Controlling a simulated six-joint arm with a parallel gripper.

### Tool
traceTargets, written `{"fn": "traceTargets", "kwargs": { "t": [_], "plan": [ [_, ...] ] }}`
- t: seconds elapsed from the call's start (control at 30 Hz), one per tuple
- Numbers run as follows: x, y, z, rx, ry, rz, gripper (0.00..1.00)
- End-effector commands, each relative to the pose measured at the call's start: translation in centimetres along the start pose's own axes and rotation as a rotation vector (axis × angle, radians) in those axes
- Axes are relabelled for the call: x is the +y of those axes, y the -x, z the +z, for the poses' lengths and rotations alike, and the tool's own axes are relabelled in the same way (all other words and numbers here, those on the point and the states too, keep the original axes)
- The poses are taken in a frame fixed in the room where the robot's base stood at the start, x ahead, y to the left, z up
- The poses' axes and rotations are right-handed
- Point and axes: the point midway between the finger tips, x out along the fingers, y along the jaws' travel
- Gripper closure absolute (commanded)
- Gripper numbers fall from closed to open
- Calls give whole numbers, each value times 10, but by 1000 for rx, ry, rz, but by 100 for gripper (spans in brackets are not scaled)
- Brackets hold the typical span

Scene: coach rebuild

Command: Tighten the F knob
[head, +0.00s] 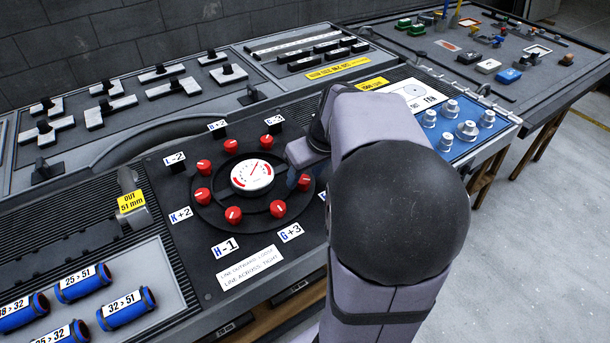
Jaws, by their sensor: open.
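A black dial plate (253,226) carries a ring of red knobs around a white gauge (252,175). A red knob (305,182) at the ring's right side is partly covered by my arm. The tag beside it (322,196) is mostly hidden, so I cannot read an F; no other readable tag says F. My gripper (294,178) is at the ring's right side, beside this knob, and is open. Its fingertips are small and largely hidden by my arm, so I cannot tell whether they touch the knob. The knob's line cannot be made out.
The neighbouring knobs are tagged G+3 (291,232) and H-1 (225,246). A white note (250,268) says line outward loose, line across tight. A blue panel with silver knobs (467,130) lies right of my arm. Blue cylinders (127,309) lie at front left.

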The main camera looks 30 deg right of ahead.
Motion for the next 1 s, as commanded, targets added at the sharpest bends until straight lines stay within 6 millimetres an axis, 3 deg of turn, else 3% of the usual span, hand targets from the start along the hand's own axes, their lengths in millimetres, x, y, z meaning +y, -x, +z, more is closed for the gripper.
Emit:
{"fn": "traceTargets", "kwargs": {
  "t": [0.13, 0.43, 0.6, 1.0],
  "plan": [
    [0, -9, 1, -1, 0, -1, 55],
    [0, -11, 0, 0, 0, 1, 55],
    [0, -11, 0, 0, 0, 1, 94],
    [-1, -10, 0, -1, -35, 16, 95]
  ]
}}
